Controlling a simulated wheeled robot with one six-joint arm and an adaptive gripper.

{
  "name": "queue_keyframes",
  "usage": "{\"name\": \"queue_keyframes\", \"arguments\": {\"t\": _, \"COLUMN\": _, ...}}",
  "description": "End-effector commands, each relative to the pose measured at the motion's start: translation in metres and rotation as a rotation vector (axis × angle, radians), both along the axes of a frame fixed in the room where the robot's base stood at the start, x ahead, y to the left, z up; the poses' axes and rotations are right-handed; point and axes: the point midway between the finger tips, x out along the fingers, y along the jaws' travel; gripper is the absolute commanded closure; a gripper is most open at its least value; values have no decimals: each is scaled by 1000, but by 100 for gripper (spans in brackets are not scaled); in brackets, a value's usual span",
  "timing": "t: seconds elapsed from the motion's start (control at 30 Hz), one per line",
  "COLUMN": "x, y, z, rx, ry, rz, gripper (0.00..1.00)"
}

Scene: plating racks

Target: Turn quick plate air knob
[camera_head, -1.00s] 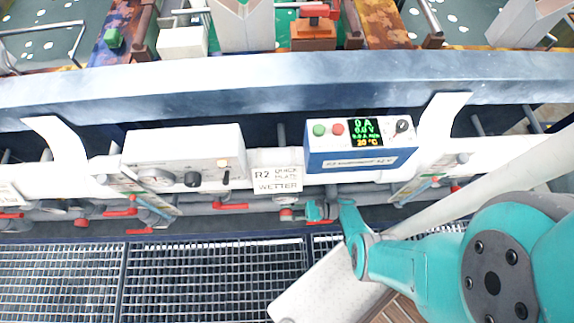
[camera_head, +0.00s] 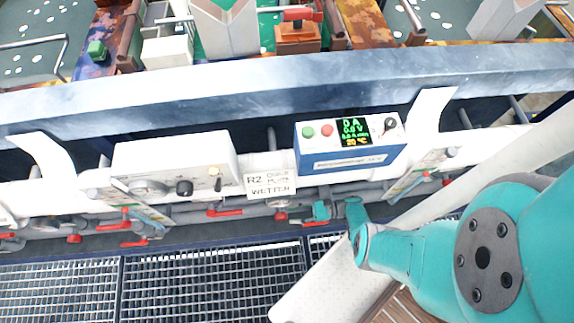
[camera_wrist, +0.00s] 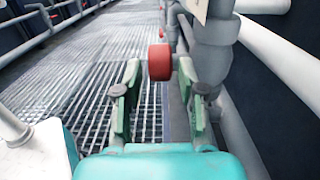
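A round red knob (camera_wrist: 159,62) on the grey pipework shows in the wrist view, straight ahead and roughly level with my fingertips. My gripper (camera_wrist: 160,72) is open, with one green finger on each side of the knob's line. I see a gap at the left finger; the right finger is very close to the knob, and contact cannot be told. Which knob is the air knob is not readable.
Red lever handles (camera_head: 225,212) sit along the pipes to the left. A white control box (camera_head: 175,165) and a blue-white display box (camera_head: 349,143) are above. A thick grey pipe (camera_wrist: 212,60) runs close by the right finger. Metal grating (camera_head: 210,280) lies below.

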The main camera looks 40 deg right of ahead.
Motion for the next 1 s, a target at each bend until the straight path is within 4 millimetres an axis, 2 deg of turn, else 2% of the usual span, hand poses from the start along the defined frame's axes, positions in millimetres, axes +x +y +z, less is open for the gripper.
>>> {"name": "queue_keyframes", "arguments": {"t": 0.1, "x": -7, "y": -12, "z": 0, "rx": -1, "ry": -1, "rz": -3, "gripper": 60}}
{"name": "queue_keyframes", "arguments": {"t": 0.3, "x": -14, "y": -20, "z": -1, "rx": 1, "ry": 0, "rz": -1, "gripper": 60}}
{"name": "queue_keyframes", "arguments": {"t": 0.77, "x": -16, "y": -21, "z": -1, "rx": -6, "ry": 4, "rz": 3, "gripper": 60}}
{"name": "queue_keyframes", "arguments": {"t": 1.0, "x": -19, "y": -25, "z": 0, "rx": -99, "ry": 64, "rz": 28, "gripper": 60}}
